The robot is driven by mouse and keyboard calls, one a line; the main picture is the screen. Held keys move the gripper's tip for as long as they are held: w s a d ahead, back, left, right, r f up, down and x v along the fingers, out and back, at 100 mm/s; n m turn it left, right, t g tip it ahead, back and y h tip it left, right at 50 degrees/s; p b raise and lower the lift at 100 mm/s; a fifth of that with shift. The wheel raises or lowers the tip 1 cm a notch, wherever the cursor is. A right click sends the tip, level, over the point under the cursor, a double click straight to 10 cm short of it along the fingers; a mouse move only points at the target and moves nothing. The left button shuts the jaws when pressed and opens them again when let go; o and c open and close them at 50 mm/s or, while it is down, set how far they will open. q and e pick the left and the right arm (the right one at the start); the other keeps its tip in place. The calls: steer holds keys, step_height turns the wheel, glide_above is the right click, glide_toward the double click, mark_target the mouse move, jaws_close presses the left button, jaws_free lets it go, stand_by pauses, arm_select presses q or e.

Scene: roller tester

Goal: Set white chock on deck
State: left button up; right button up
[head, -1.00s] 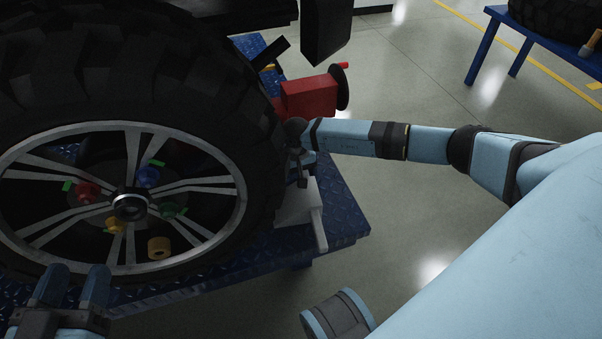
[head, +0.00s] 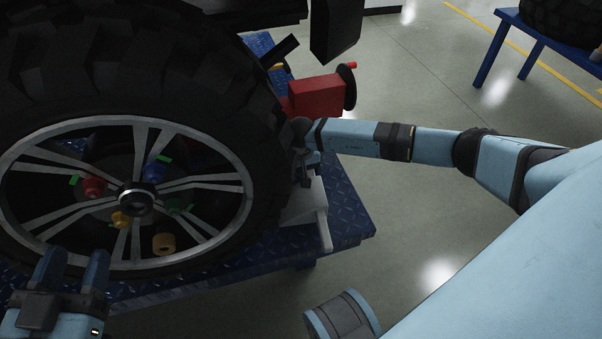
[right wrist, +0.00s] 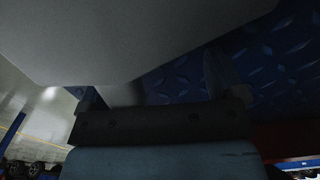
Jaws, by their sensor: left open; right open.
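The white chock (head: 308,205) is on the blue diamond-plate deck (head: 345,210), at the right side of the big tyre (head: 225,90). My right gripper (head: 304,172) is open at the chock's upper end, close to the tyre; its fingers are dark and partly hidden. In the right wrist view, a large pale surface, probably the chock (right wrist: 130,40), fills the top, with the open fingers (right wrist: 158,90) below and beside it. Whether they touch it I cannot tell. My left gripper (head: 73,262) is open and empty in front of the wheel, at lower left.
The wheel's silver rim (head: 245,190) holds coloured nuts and a yellow cylinder (head: 163,243). A red device (head: 315,95) with a dark disc stands behind my right gripper. A blue table (head: 550,40) with another tyre is at the upper right. The floor between is clear.

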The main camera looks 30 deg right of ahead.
steer(key=shift+r, duration=0.35)
steer(key=shift+r+p, duration=0.2)
steer(key=shift+p, duration=0.2)
steer(key=shift+r+p, duration=0.4)
steer(key=shift+r, duration=0.25)
steer(key=shift+r+p, duration=0.55)
steer(key=shift+r, duration=0.3)
steer(key=shift+r+p, duration=0.4)
steer(key=shift+r, duration=0.2)
steer(key=shift+r+p, duration=0.4)
steer(key=shift+r, duration=0.25)
arm_select(q)
steer(key=shift+s+d+r+n+g+y+p, duration=0.1)
steer(key=shift+s+d+r+n+g+p, duration=0.2)
steer(key=shift+s+n+p, duration=0.35)
steer(key=shift+s+d+r+n+g+y+p, duration=0.15)
steer(key=shift+s+r+n+p, duration=0.3)
steer(key=shift+n, duration=0.3)
steer(key=shift+s+d+r+n+g+y+p, duration=0.15)
steer(key=shift+s+d+r+n+p, duration=0.2)
steer(key=shift+n+p, duration=0.3)
arm_select(e)
steer(key=shift+r, duration=2.75)
